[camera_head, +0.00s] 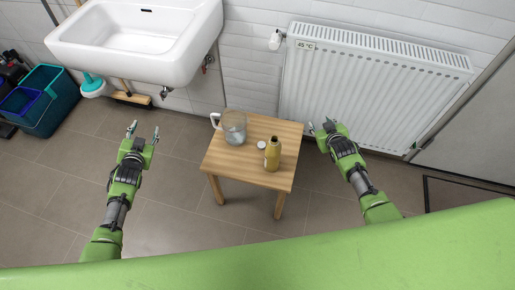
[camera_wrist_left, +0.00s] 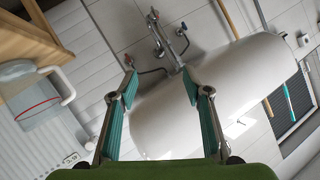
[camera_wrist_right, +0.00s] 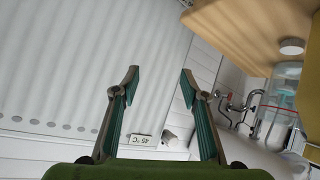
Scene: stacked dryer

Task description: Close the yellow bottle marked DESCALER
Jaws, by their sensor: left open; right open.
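A yellow bottle (camera_head: 272,155) stands upright on a small wooden table (camera_head: 224,168) in the head view; its marking is too small to read. A white round cap (camera_head: 262,144) lies flat on the table just left of the bottle. It also shows in the right wrist view (camera_wrist_right: 292,47), with part of the yellow bottle (camera_wrist_right: 314,72) at the right edge. My left gripper (camera_head: 143,131) is open and empty, left of the table. My right gripper (camera_head: 321,125) is open and empty, right of the table in front of the radiator. Neither gripper touches anything.
A clear jug (camera_head: 234,128) with a white handle stands on the table's back left. A white sink (camera_head: 140,40) hangs at upper left, a radiator (camera_head: 370,85) at the back right. Teal and blue buckets (camera_head: 52,112) stand far left. Floor around the table is clear.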

